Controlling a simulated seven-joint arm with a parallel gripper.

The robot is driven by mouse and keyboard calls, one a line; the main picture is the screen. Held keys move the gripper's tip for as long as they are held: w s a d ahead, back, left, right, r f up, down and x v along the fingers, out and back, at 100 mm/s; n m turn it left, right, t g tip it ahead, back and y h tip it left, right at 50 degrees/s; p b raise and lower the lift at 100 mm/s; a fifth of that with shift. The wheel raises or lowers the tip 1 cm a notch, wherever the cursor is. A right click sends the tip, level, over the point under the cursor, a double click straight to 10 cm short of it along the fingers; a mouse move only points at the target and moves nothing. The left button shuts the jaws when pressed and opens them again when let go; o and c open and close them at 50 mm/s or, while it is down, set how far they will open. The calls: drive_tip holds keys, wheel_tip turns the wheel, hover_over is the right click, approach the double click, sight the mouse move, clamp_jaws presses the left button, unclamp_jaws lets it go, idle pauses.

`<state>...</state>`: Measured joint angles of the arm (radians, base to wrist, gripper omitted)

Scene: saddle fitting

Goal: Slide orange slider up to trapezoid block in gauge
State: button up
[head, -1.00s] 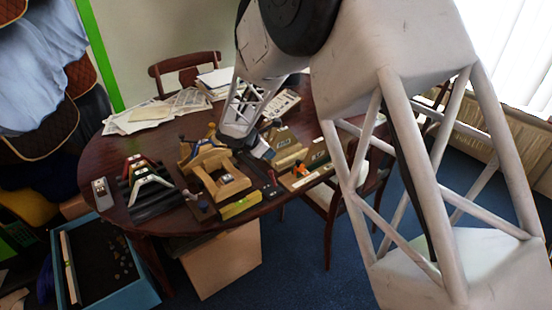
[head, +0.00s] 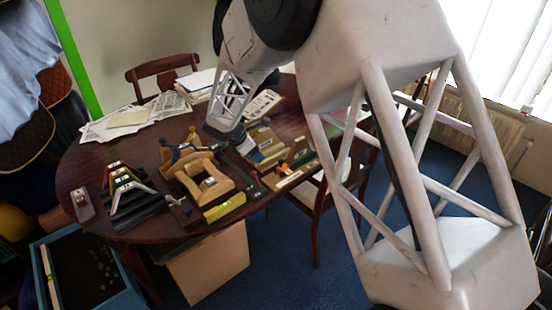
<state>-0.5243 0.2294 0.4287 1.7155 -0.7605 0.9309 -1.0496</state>
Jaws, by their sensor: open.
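The orange slider (head: 283,168) is a small bright piece on the wooden gauge (head: 298,172) at the right edge of the table. The trapezoid block is too small to tell apart in this view. My gripper (head: 251,152) hangs over the table, pointing down, to the left of the orange slider and apart from it. It is open, with nothing seen in it. Its fingertips are small, so their height above the table is unclear.
A wooden saddle-like frame (head: 197,168) stands left of my gripper. A yellow level (head: 224,207) lies at the table's front edge. A stepped black rack (head: 128,200) holds coloured angled pieces. Papers (head: 128,120) cover the back left. An olive block (head: 262,139) stands behind the gauge.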

sight(281, 161)
drive_tip(key=shift+w+d+f+m+g+y, duration=0.1)
drive_tip(key=shift+w+d+m+g+y, duration=0.45)
drive_tip(key=shift+w+d+m+y, duration=0.75)
drive_tip(key=shift+w+d+r+m+g+y, duration=0.1)
drive_tip(key=shift+w+d+m+g+y, duration=0.55)
drive_tip(key=shift+w+d, duration=0.7)
drive_tip(key=shift+w+d+f+m+g+y, duration=0.1)
drive_tip(key=shift+w+d+m+g+y, duration=0.4)
drive_tip(key=shift+w+d+m+y, duration=0.85)
drive_tip(key=shift+s+d+f+n+h, duration=0.1)
drive_tip(key=shift+s+d+n+h, duration=0.2)
drive_tip(key=shift+s+d+h, duration=0.15)
drive_tip(key=shift+s+a+f, duration=0.1)
drive_tip(key=shift+f, duration=3.7)
clamp_jaws()
